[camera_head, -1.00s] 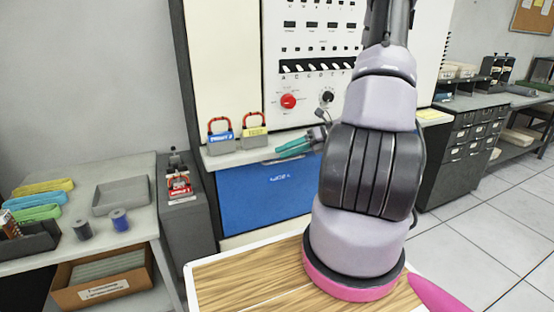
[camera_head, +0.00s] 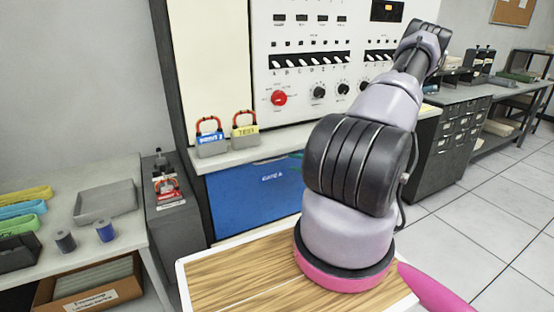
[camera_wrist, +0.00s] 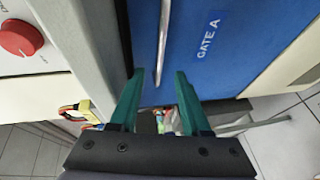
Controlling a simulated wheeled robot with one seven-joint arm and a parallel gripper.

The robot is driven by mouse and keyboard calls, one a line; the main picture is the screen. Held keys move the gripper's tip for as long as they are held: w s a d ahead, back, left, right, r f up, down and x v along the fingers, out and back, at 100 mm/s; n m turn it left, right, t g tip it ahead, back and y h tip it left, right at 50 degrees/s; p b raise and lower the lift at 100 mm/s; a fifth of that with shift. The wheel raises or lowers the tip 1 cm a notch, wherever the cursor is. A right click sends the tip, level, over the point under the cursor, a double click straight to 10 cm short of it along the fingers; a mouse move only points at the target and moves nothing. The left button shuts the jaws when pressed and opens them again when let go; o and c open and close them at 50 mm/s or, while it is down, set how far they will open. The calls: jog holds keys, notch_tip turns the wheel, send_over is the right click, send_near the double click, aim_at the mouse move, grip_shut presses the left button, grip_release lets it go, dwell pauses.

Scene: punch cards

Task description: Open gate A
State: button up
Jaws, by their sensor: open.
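Gate A is the blue panel (camera_head: 235,205) under the console's ledge. Its white label reads GATE A, and it looks flush with the cabinet. It also fills the upper middle of the wrist view (camera_wrist: 240,55). A thin metal handle bar (camera_wrist: 164,35) runs along its edge near the ledge. My gripper (camera_wrist: 160,78) is open, its two teal fingers apart. In the wrist view, the end of the bar shows between the fingertips; I cannot tell whether they touch it. In the head view, my arm hides nearly all of the gripper; only a bit of teal shows.
A blue padlock (camera_head: 210,143) and a yellow padlock (camera_head: 244,134) stand on the ledge (camera_head: 280,144) above the gate. A red knob (camera_head: 279,98) is on the white panel. A side table with spools and a grey tray (camera_head: 105,201) stands left. Floor is open at right.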

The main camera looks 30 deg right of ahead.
aim_at(277, 159)
jog(key=x, duration=0.9)
jog(key=shift+w+a+f, duration=0.1)
jog(key=shift+w, duration=0.15)
grip_shut()
dwell(1.0)
